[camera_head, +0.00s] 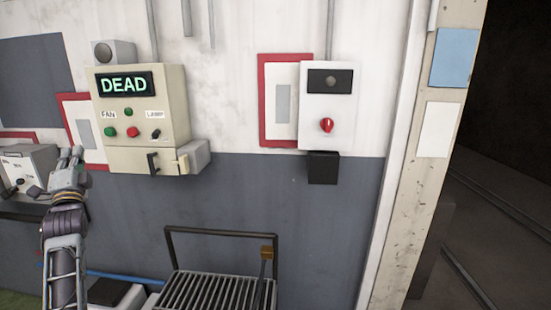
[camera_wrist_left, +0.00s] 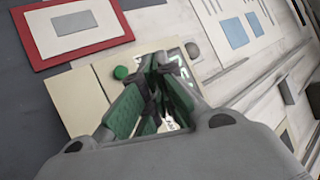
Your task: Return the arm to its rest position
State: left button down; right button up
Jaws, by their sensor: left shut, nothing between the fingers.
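My left gripper (camera_head: 71,155) is raised at the left of the head view, with its fingers pointing up. It is in front of the wall, left of and below the cream control box (camera_head: 178,105). In the left wrist view the green-padded fingers (camera_wrist_left: 158,65) are shut with nothing between them. Behind them in that view are a cream panel (camera_wrist_left: 75,100), a green button (camera_wrist_left: 121,72) and a grey round knob (camera_wrist_left: 192,51). My right gripper is not in view.
The cream box carries a lit sign (camera_head: 124,84) reading DEAD. A white box (camera_head: 345,110) with a red knob (camera_head: 327,125) hangs to its right. A grey box (camera_head: 30,165) stands left of my gripper. A slatted metal rack (camera_head: 215,290) is below. A dark doorway opens at right.

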pick_arm(q)
jog(key=s+d+f+n+g+h, duration=0.1)
jog(key=s+d+f+g+h, duration=0.15)
jog(key=d+f, duration=0.55)
jog(key=s+d+f+n+g+h, duration=0.1)
jog(key=d+f+g+h, duration=0.25)
jog(key=f, duration=0.85)
jog(key=s+d+f+n+g+h, duration=0.1)
jog(key=d+f+g+h, duration=0.1)
jog(key=d+f, duration=0.65)
jog(key=s+d+f+n+g+h, duration=0.1)
jog(key=s+d+f+n+g, duration=0.15)
jog(key=s+d+f, duration=0.55)
jog(key=s+d+f+n+g+h, duration=0.1)
jog(key=s+d+f+g+h, duration=0.25)
jog(key=s, duration=0.75)
jog(key=s+d+f+n+g+y, duration=0.15)
jog(key=s+d+f+g, duration=0.25)
jog(key=s+f, duration=0.5)
jog(key=s+f+g+h, duration=0.1)
jog(key=s+f, duration=0.2)
jog(key=f, duration=2.9)
jog(key=s+a+f, duration=0.2)
jog(key=s+f, duration=0.8)
jog(key=s, duration=0.1)
jog(key=s+a+f+g, duration=0.1)
jog(key=s+f, duration=0.8)
jog(key=s, duration=0.2)
jog(key=shift+s+a+f, duration=0.35)
jog(key=shift+a+f, duration=0.05)
